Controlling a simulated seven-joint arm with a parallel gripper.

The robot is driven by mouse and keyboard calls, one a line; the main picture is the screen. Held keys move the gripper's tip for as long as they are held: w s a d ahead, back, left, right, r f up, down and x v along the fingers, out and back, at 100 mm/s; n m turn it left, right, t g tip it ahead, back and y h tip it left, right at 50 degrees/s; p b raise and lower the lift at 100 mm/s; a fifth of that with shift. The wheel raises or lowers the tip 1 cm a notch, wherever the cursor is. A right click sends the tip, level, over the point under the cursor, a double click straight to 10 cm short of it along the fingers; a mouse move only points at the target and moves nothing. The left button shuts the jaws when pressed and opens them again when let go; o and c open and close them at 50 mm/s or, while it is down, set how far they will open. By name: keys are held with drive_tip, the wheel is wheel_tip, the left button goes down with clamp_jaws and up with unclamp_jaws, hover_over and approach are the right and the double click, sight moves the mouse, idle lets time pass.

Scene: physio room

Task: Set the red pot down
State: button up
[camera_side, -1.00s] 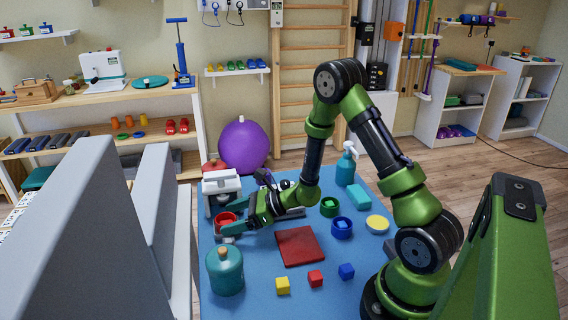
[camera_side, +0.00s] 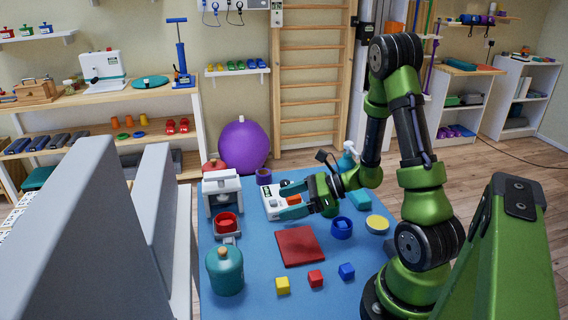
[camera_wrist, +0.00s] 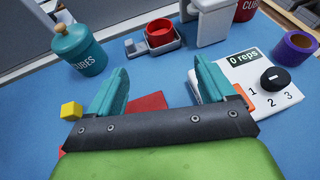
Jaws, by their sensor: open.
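The red pot (camera_side: 226,221), a small open cup, sits upright in a grey tray (camera_side: 228,236) at the left of the blue mat. In the wrist view the red pot (camera_wrist: 160,33) stands in the same grey tray (camera_wrist: 137,47), beyond my fingers. My gripper (camera_side: 290,200) is open and empty, well to the right of the pot, over the white box with a dial. In the wrist view the teal fingers of my gripper (camera_wrist: 160,75) are spread apart with nothing between them.
A white press-like stand (camera_side: 221,192) is behind the pot, and a teal lidded jar (camera_side: 225,271) in front. The white box (camera_wrist: 262,95) reads "0 reps". A red flat square (camera_side: 299,246), a blue ring (camera_side: 341,228) and small cubes lie on the mat.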

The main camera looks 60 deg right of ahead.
drive_tip(key=shift+s+d+r, duration=0.2)
drive_tip(key=shift+s, duration=0.2)
drive_tip(key=shift+s+a+r, duration=0.1)
drive_tip(key=shift+s+r, duration=0.05)
drive_tip(key=shift+r, duration=0.05)
drive_tip(key=s+a+r+n+g+y, duration=0.1)
drive_tip(key=s+a+r+n+g, duration=0.1)
drive_tip(key=a+r+n+g, duration=0.35)
drive_tip(key=s+a+r+n+g, duration=0.2)
drive_tip(key=a+n, duration=0.5)
drive_tip(key=n, duration=0.2)
drive_tip(key=s+a+r+n+t+h, duration=0.1)
drive_tip(key=r+n+h, duration=0.4)
drive_tip(key=n, duration=0.5)
wheel_tip(320, 180, up, 3)
drive_tip(key=shift+s+a+f+t+h, duration=0.15)
drive_tip(key=shift+s+t+h, duration=0.15)
drive_tip(key=shift+s+t, duration=0.7)
drive_tip(key=shift+o, duration=0.5)
drive_tip(key=shift+s+r+n, duration=0.3)
drive_tip(key=shift+r+n, duration=0.35)
